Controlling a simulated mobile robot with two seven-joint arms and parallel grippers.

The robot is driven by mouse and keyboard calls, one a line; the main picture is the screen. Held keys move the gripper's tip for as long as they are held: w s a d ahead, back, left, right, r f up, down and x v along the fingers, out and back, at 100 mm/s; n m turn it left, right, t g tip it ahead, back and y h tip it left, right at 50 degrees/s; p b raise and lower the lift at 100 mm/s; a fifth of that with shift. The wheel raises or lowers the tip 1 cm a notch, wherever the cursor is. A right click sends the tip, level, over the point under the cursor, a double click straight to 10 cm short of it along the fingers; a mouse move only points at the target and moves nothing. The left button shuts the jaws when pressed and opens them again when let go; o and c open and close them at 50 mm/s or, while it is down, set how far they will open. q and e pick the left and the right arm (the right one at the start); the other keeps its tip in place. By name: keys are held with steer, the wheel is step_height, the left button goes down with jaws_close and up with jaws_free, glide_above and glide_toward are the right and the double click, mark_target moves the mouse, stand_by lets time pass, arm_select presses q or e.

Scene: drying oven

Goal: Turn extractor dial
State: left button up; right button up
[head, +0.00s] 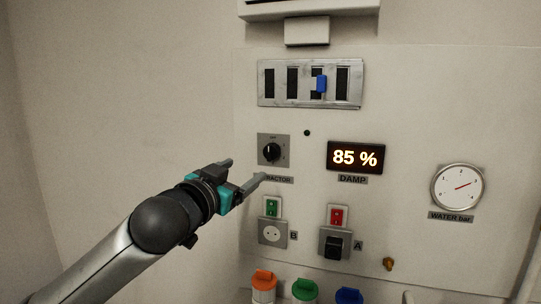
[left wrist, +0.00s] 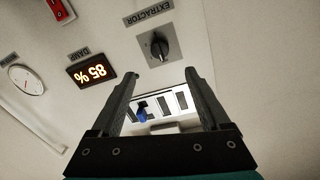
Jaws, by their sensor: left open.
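The extractor dial (head: 271,152) is a black knob on a square grey plate on the wall panel, left of the damp display. It also shows in the left wrist view (left wrist: 159,46), just beyond the fingertips, with its label EXTRACTOR upside down. My left gripper (head: 245,174) is open and empty, below and left of the dial in the head view. In the left wrist view its two fingers (left wrist: 161,77) stand apart, and the dial is not between them. In the head view a finger partly covers the dial's label. My right gripper is not in view.
The lit damp display (head: 355,157) reads 85 %. A slotted plate (head: 341,97) with a blue slider is above. Sockets A (head: 334,243) and B (head: 271,232) with switches are below. A water gauge (head: 457,187) is at right. Coloured-cap bottles (head: 305,290) stand at the bottom.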

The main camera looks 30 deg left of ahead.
mark_target(268, 156)
arm_select(q)
steer(key=w, duration=0.4)
steer(key=w+a+p, duration=0.1)
steer(key=w, duration=0.4)
steer(key=w+a+p, duration=0.1)
steer(key=w, duration=0.3)
steer(key=shift+w+a, duration=0.15)
steer(key=shift+w, duration=0.1)
jaws_close()
stand_by(0.4)
